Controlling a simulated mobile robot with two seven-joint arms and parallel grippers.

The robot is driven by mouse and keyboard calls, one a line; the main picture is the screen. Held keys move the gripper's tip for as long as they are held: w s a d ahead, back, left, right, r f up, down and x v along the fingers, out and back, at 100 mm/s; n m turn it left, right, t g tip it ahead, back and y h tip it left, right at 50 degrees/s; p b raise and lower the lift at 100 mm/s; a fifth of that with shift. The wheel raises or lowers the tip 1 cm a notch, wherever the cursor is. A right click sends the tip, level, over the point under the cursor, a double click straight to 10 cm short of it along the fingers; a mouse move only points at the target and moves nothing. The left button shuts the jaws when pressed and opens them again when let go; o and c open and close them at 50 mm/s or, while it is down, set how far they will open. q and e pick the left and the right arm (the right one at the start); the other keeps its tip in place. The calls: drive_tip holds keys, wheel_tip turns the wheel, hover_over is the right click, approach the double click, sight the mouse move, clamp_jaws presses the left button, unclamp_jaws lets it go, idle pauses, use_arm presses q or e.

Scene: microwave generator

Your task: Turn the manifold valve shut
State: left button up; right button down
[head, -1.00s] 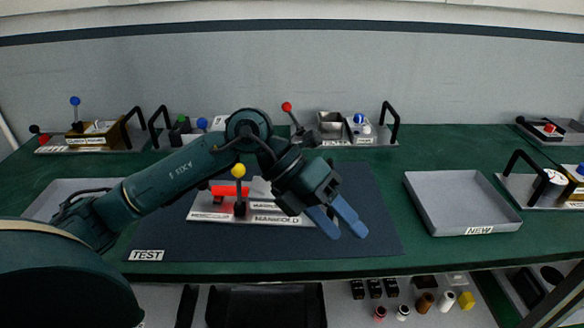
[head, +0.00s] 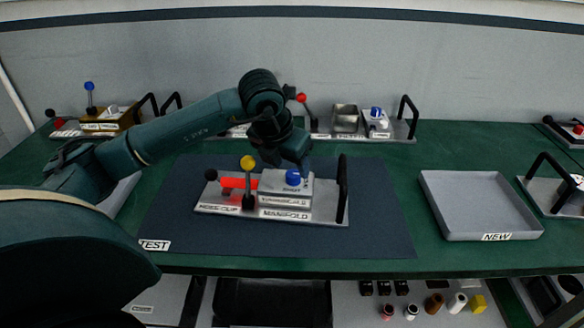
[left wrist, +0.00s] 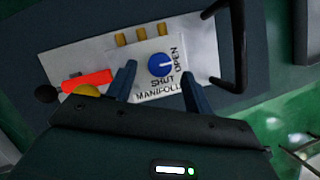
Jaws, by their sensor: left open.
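The manifold module (head: 285,200) sits on the dark test mat, with a blue round valve knob (head: 293,177) on its top. In the left wrist view the valve knob (left wrist: 160,64) has a white pointer mark, and the words OPEN and SHUT are printed beside it. The white mark points to the right, toward OPEN. My left gripper (head: 286,160) is over the manifold, just behind the knob in the head view. In the wrist view its blue fingers (left wrist: 159,82) are apart, one on each side of the knob, not visibly touching it. My right gripper is not in view.
On the same plate are a yellow-knobbed lever (head: 248,163), a red hose clip (head: 236,183) and a black handle (head: 342,188) right of the knob. A grey NEW tray (head: 480,205) stands at right. Other modules line the back.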

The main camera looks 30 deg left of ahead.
sight(293, 174)
use_arm(q)
drive_tip(key=shift+x, duration=1.5)
drive_tip(key=shift+c, duration=0.2)
drive_tip(key=c, duration=0.9)
